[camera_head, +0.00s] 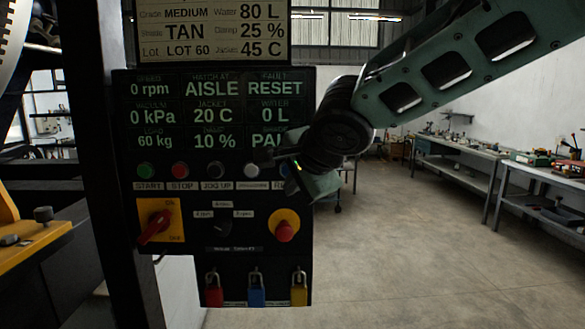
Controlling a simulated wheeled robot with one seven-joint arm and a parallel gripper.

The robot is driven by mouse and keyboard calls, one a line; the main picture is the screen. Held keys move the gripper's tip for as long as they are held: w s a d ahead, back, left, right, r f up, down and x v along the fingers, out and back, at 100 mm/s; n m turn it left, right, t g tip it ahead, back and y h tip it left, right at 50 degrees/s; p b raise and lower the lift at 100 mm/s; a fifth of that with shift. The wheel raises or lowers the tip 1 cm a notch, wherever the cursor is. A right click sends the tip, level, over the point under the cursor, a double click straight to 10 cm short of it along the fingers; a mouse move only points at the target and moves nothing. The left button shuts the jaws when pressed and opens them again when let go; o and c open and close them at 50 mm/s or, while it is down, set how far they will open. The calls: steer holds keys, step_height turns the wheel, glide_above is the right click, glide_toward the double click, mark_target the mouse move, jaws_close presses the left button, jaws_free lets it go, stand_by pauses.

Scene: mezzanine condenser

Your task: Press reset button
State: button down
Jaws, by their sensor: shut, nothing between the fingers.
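The control panel (218,258) stands upright at left centre. Its row of round buttons has a green START button (146,170), a red STOP button (180,170), a dark JOG UP button (215,171) and a pale button (251,171). At the right end is a bluish button (285,170), its label partly hidden behind my gripper and reading only "RE". My gripper (273,156) is shut and empty, at the panel's right edge beside this last button. Whether it touches the button or panel I cannot tell. The display above reads FAULT RESET.
Below the buttons are a red rotary switch (154,227), a small selector (223,229) and a red mushroom button (285,231). Red, blue (256,291) and yellow padlocks hang at the bottom. Workbenches (459,164) line the right wall. The floor (400,250) between is open.

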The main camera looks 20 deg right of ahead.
steer(key=shift+w, duration=0.1)
steer(key=w+d+p, duration=0.2)
steer(key=w+p, duration=0.1)
steer(key=w, duration=0.5)
steer(key=shift+d, duration=0.3)
steer(key=shift+w, duration=0.2)
stand_by(1.9)
steer(key=shift+w+d, duration=0.15)
steer(key=shift+w, duration=0.15)
steer(key=shift+w+d, duration=0.15)
steer(key=shift+w, duration=0.25)
stand_by(0.8)
steer(key=shift+s+b, duration=0.15)
steer(key=shift+b, duration=0.15)
steer(key=shift+s+a+b, duration=0.25)
steer(key=shift+s+b, duration=0.2)
steer(key=shift+s, duration=0.25)
